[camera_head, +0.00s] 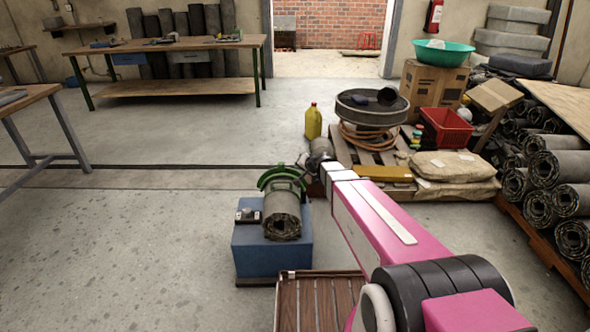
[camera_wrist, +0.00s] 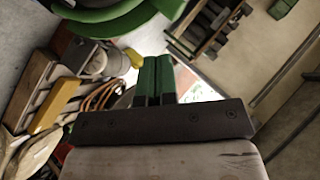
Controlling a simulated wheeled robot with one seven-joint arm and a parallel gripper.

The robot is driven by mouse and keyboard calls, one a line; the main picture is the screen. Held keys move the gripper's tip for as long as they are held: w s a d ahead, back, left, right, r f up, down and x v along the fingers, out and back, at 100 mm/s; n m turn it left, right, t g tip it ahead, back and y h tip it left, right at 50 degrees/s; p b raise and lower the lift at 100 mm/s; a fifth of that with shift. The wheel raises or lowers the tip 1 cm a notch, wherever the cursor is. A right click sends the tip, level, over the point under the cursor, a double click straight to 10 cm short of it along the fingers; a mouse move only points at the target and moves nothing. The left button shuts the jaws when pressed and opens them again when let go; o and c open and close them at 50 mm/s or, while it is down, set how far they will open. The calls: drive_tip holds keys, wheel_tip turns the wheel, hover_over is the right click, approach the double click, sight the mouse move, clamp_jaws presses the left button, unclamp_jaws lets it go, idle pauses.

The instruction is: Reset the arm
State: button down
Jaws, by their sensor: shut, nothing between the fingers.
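My arm, pink with dark joints, reaches forward from the lower right in the head view. Its far end bends near the blue box, and the fingers cannot be made out there. A green curved shape (camera_wrist: 105,22) also crosses the top of the wrist view.
A slatted wooden crate (camera_head: 318,302) stands below the arm. A pallet (camera_head: 350,160) with a round tub, sacks and a red bin (camera_head: 446,128) is beyond it. Stacked rolls (camera_head: 556,165) fill the right side. Workbenches (camera_head: 165,45) stand at the left and back. The left floor is clear.

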drive_tip(key=s+d+f+n+g+h, duration=0.1)
drive_tip(key=s+d+g+h, duration=0.1)
drive_tip(key=s+d, duration=0.3)
drive_tip(key=s+d+f+n+g+h, duration=0.1)
drive_tip(key=s+d+g, duration=0.3)
drive_tip(key=s, duration=1)
drive_tip(key=s+d+n+g+h, duration=0.1)
drive_tip(key=s+d+g+h, duration=0.2)
drive_tip(key=s+d, duration=0.5)
drive_tip(key=shift+s+f+h, duration=0.4)
drive_tip(key=shift+s+h, duration=0.2)
drive_tip(key=shift+s, duration=0.15)
